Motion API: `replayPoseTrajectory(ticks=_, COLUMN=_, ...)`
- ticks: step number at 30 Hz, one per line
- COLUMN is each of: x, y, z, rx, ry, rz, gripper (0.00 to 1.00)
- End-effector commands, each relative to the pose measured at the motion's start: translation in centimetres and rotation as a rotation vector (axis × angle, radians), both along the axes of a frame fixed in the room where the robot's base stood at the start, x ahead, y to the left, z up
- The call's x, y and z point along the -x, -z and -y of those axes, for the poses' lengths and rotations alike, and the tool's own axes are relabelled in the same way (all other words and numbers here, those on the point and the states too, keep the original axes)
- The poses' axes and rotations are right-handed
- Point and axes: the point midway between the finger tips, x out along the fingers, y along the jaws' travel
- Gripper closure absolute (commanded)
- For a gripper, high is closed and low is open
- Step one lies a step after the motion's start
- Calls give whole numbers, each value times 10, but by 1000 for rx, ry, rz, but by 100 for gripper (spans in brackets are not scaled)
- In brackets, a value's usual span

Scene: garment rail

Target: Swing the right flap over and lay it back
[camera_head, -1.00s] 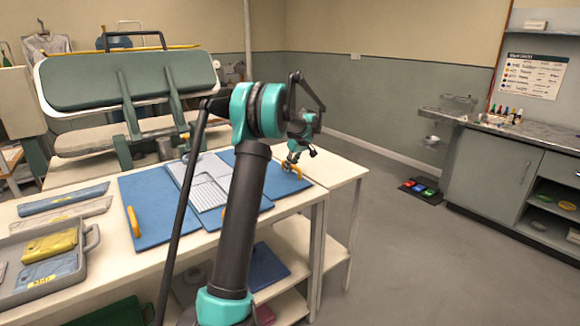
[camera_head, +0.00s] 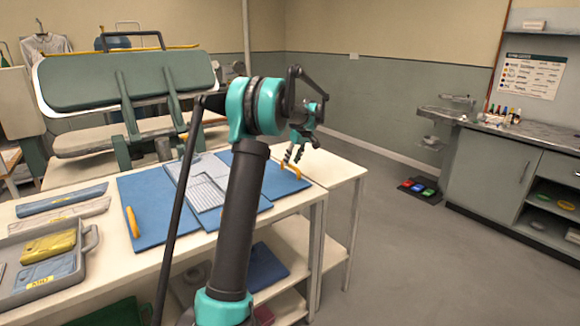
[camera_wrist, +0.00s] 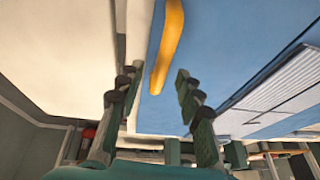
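The blue folding board (camera_head: 154,190) lies flat on the white table. A light grey striped garment (camera_head: 205,192) lies folded along its middle. The right flap (camera_head: 276,183) lies flat, with a curved yellow handle (camera_head: 291,170) near its outer edge. A second yellow handle (camera_head: 132,222) is on the left flap. My gripper (camera_head: 293,157) hangs just above the right handle, open and empty. In the wrist view the fingers (camera_wrist: 155,85) are spread apart, with the yellow handle (camera_wrist: 169,45) in view beyond them, not gripped.
A grey tray (camera_head: 92,240) with folded yellow and blue items stands at the left of the table. A pressing machine (camera_head: 130,82) stands behind. The table (camera_head: 335,172) is bare right of the board. A grey cabinet (camera_head: 490,175) is at the far right.

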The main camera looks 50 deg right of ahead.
Motion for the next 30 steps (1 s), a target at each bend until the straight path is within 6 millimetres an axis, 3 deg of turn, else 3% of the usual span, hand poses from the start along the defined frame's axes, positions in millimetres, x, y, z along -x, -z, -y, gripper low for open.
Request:
replayPoseTrajectory(ticks=6, x=18, y=-41, z=-1, rx=1, ry=0, rz=0, gripper=64)
replayPoseTrajectory(ticks=12, x=28, y=-64, z=-1, rx=1, ry=1, rz=0, gripper=64)
replayPoseTrajectory(ticks=30, x=30, y=-70, z=-1, rx=1, ry=0, rz=0, gripper=64)
